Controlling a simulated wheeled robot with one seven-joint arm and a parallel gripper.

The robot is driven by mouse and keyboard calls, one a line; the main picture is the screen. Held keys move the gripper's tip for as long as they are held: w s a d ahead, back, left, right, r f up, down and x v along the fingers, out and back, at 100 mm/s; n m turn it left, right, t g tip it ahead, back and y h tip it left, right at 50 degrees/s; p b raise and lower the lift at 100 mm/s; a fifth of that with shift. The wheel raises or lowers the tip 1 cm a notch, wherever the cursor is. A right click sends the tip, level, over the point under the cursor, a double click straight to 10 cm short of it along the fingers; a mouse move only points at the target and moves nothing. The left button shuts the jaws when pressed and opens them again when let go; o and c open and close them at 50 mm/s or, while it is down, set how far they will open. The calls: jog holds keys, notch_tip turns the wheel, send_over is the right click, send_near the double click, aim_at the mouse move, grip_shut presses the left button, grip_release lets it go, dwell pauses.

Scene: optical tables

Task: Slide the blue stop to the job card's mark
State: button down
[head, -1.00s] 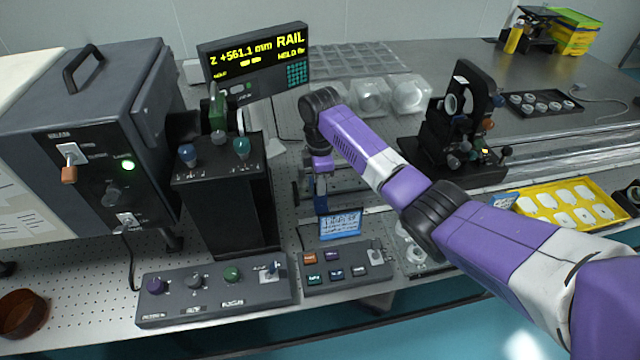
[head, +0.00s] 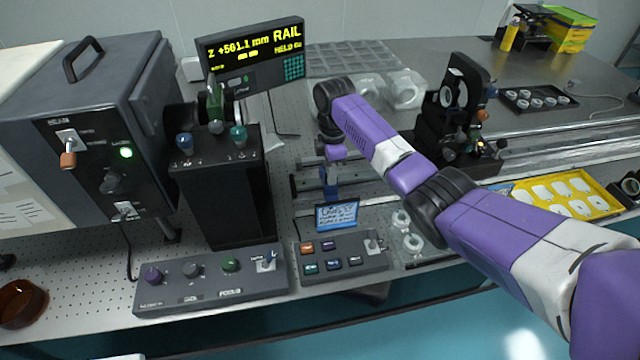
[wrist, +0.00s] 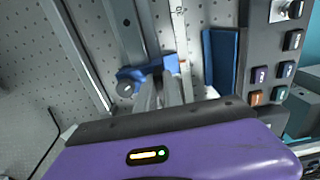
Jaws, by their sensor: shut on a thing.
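The blue stop (wrist: 150,72) sits on the metal rail (wrist: 128,32) in the wrist view, with a dark round knob at its left end. My gripper (wrist: 163,88) is shut on it from above. In the head view my gripper (head: 332,168) reaches down to the rail behind the small control panel, with the blue stop (head: 331,188) under it, partly hidden. A blue-framed card (head: 337,216), apparently the job card, stands in front of the rail; its writing is too small to read. A pale scale strip (wrist: 180,40) runs beside the rail.
A readout (head: 252,55) labelled RAIL stands at the back, showing about +561.1 mm. A black post box (head: 225,190) stands left of the rail. The button panel (head: 343,256) is in front. Dark optic mounts (head: 452,115) and a yellow tray (head: 565,196) lie right.

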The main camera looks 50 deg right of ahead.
jog(key=s+d, duration=0.1)
jog(key=d, duration=0.1)
jog(key=s+d+p, duration=0.1)
jog(key=s+d, duration=0.3)
jog(key=d, duration=0.1)
jog(key=shift+d, duration=0.1)
jog(key=shift+w, duration=0.1)
jog(key=c, duration=1.5)
grip_release()
jog(key=shift+r, duration=3.95)
